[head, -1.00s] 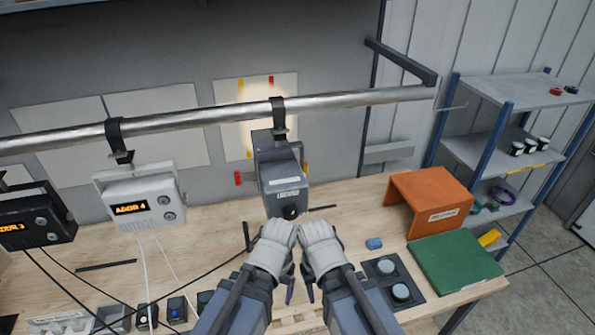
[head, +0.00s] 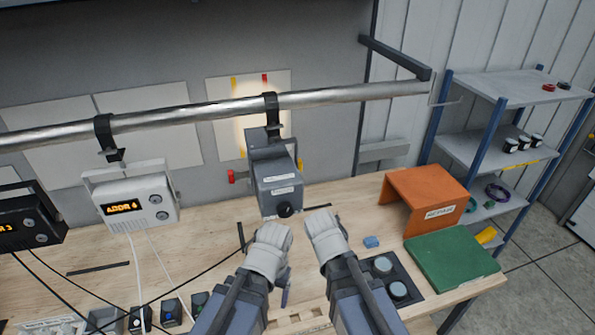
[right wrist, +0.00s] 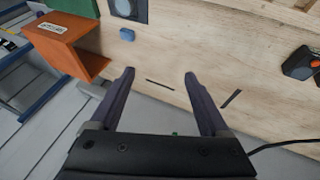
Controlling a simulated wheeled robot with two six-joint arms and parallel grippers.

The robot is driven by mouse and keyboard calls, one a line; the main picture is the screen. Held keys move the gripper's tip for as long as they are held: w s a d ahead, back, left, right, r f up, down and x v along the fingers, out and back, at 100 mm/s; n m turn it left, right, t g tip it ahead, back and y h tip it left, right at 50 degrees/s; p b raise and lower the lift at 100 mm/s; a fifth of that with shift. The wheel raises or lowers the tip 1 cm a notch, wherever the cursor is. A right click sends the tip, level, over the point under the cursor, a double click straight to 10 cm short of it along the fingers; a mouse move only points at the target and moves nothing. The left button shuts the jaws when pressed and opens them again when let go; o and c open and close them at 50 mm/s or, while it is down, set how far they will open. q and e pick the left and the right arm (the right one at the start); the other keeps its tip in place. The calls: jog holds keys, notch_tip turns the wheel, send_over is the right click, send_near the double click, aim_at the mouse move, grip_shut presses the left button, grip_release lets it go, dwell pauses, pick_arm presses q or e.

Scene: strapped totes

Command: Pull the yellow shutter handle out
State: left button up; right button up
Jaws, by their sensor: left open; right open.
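A grey lamp-like unit (head: 275,180) hangs from the metal rail by a black strap, with a black knob on its lower front. A small yellow piece (head: 300,164), apparently the yellow shutter handle, shows at its right side, mostly hidden behind the housing. A red handle (head: 234,177) sticks out on its left. My left gripper (head: 285,298) is in front of and below the unit, apart from it; only part of a finger shows. My right gripper (right wrist: 158,74) is open and empty in the right wrist view, with bare bench beyond its fingers.
A white unit (head: 137,202) and a black unit (head: 28,220) hang to the left, with cables. An orange stand (head: 425,196), a green pad (head: 450,258) and a small blue block (head: 371,242) are on the right of the bench. A metal rail (head: 350,95) crosses above.

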jog(key=w+d+r+n+t+b, duration=0.1)
jog(key=w+r+n+t+b, duration=0.1)
jog(key=w+r+t, duration=0.3)
jog(key=w+d+r+n+t+y+b, duration=0.1)
jog(key=w+r+n+t, duration=0.15)
jog(key=w, duration=0.45)
jog(key=w+d+r+n+t+b, duration=0.2)
jog(key=w+r+n+t, duration=0.15)
jog(key=w, duration=0.35)
jog(key=n+g+y+b, duration=0.2)
jog(key=n+y+b, duration=0.2)
jog(key=n+y, duration=0.95)
send_near(302, 167)
jog(key=x, duration=0.4)
jog(key=shift+n+h, duration=0.25)
jog(key=shift+h, duration=0.2)
jog(key=shift+x, duration=3.8)
pick_arm(q)
notch_tip(302, 167, down, 10)
jog(key=shift+r, duration=0.2)
pick_arm(e)
jog(key=shift+r, duration=0.15)
jog(key=shift+s, duration=0.1)
grip_shut()
